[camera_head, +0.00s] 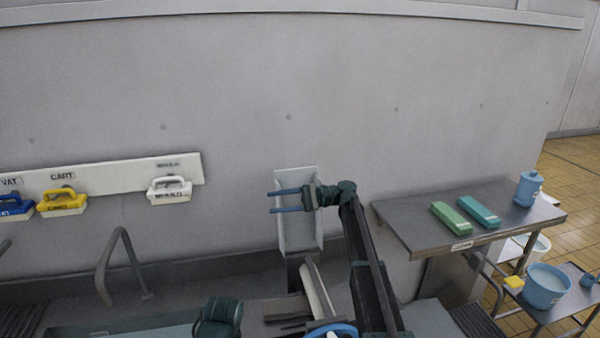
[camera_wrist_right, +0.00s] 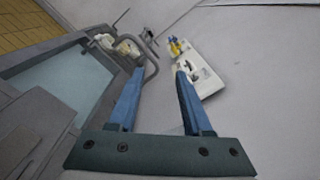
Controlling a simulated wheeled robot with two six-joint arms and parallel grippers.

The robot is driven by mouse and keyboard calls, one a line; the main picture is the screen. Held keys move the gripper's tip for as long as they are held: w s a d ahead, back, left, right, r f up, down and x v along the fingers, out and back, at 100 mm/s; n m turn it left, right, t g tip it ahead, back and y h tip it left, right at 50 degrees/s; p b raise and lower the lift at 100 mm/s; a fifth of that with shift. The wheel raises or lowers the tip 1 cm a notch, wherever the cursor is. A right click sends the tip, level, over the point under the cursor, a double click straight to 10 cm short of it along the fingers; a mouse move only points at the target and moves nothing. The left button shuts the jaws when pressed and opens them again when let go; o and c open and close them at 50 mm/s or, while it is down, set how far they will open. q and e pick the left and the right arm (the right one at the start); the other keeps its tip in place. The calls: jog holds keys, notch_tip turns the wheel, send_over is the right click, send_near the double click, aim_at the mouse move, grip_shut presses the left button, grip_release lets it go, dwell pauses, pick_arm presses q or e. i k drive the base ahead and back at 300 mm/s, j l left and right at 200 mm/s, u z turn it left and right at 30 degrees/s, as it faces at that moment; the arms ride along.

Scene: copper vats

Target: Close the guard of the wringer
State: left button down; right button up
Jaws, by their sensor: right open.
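A pale grey, trough-shaped panel (camera_head: 297,238), which looks like the wringer's guard, stands upright against the wall, raised above the wringer (camera_head: 318,290). A pale roller-like bar shows below it, partly hidden by my right arm. My right gripper (camera_head: 271,201) is in front of the panel with its two blue fingers pointing left. The fingers are apart with nothing between them; I cannot tell whether they touch the panel. In the right wrist view the gripper (camera_wrist_right: 160,74) is also open and empty, and the guard is not recognisable there. My left gripper's fingers do not show.
A white rail with a white brush (camera_head: 169,190), a yellow brush (camera_head: 62,203) and a blue brush (camera_head: 14,208) is on the wall at left. A sink with a curved tap (camera_head: 105,268) is below. A steel table (camera_head: 400,218) stands at right.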

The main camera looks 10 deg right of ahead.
aim_at(298, 231)
jog(key=l, duration=0.8)
jog(key=i+l, duration=0.4)
jog(key=i, duration=0.2)
